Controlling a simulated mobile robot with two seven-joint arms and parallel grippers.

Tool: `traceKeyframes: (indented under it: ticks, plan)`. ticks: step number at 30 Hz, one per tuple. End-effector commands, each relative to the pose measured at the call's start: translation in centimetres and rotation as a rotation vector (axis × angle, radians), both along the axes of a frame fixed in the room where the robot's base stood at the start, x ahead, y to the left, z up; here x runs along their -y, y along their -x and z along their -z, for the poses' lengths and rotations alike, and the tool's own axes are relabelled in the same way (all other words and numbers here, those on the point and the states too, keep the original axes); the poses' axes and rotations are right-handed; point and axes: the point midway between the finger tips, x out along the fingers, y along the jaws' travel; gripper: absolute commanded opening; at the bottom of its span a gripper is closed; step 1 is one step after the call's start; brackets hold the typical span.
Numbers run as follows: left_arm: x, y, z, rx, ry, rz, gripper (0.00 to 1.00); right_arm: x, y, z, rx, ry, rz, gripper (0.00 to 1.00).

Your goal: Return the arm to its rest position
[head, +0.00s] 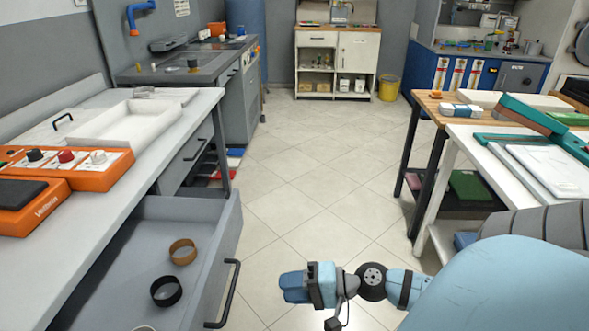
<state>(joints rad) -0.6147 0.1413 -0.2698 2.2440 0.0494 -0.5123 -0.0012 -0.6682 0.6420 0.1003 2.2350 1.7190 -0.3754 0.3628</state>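My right arm comes in from the lower right, its large light-blue link filling that corner. My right gripper (294,287) points left over the tiled floor, just right of the open drawer's handle (224,294). Its blue fingers appear close together, but whether they are fully shut cannot be made out. Nothing is seen in them. My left arm and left gripper are out of the picture.
The open grey drawer (215,225) sticks out at the left, holding a brown ring (183,251) and a black ring (166,291). A white counter (40,250) is above it. Tables (450,185) stand at the right. The tiled aisle (310,180) between is clear.

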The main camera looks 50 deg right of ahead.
Motion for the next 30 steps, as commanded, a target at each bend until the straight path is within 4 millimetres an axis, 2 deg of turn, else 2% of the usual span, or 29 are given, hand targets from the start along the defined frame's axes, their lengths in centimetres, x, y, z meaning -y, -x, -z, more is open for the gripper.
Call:
traceKeyframes:
  ticks: [22, 26, 30]
  plan:
    - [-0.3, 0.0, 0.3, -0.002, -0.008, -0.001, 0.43, 0.2, 0.4, 0.0, 0.004, 0.008, -0.002, 0.36]
    - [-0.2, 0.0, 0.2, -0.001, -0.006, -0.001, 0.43, -1.0, 0.9, 1.2, 0.037, 0.095, -0.016, 0.36]
    - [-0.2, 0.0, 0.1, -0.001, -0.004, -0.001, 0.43, -4.0, 1.8, 3.9, 0.124, 0.318, -0.057, 0.36]
